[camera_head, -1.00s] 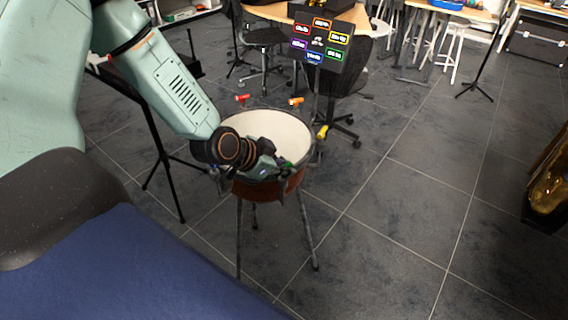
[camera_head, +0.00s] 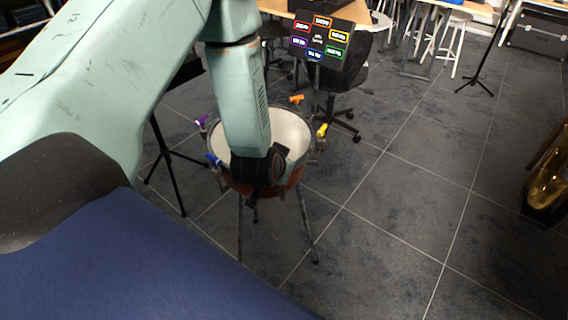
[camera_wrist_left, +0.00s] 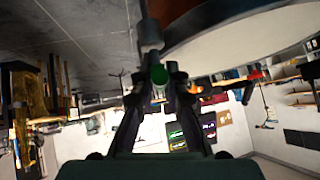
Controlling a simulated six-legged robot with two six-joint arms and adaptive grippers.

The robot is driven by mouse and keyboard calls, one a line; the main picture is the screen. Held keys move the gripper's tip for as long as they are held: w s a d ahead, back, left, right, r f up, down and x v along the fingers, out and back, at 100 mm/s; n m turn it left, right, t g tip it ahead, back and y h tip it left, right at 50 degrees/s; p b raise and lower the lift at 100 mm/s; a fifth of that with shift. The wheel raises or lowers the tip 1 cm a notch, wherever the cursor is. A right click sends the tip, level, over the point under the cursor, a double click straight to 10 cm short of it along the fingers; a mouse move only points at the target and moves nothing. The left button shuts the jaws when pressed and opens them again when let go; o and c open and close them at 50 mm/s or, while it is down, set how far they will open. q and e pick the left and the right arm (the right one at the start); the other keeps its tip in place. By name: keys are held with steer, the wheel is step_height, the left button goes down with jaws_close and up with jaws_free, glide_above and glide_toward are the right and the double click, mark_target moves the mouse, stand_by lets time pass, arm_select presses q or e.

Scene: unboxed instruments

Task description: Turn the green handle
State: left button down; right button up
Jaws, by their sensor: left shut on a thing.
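A kettle drum with a white head (camera_head: 290,132) stands on thin legs, with coloured handles around its rim. My left arm crosses the drum and hides the green handle and most of the gripper in the head view. In the left wrist view my left gripper (camera_wrist_left: 160,78) is shut around the green handle (camera_wrist_left: 158,74), which shows between its fingers beside the drum rim. How far the handle is turned cannot be told. My right gripper is not in view.
Purple (camera_head: 201,121), blue (camera_head: 213,158), orange (camera_head: 296,99) and yellow (camera_head: 322,130) handles sit around the rim. A dark panel with coloured labels (camera_head: 320,38) stands behind the drum, near a black chair.

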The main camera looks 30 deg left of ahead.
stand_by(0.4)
arm_select(q)
steer(key=c, duration=1.3)
jaws_free()
steer(key=shift+c, duration=0.2)
steer(key=shift+s+r, duration=0.1)
steer(key=v, duration=0.7)
steer(key=shift+s, duration=0.15)
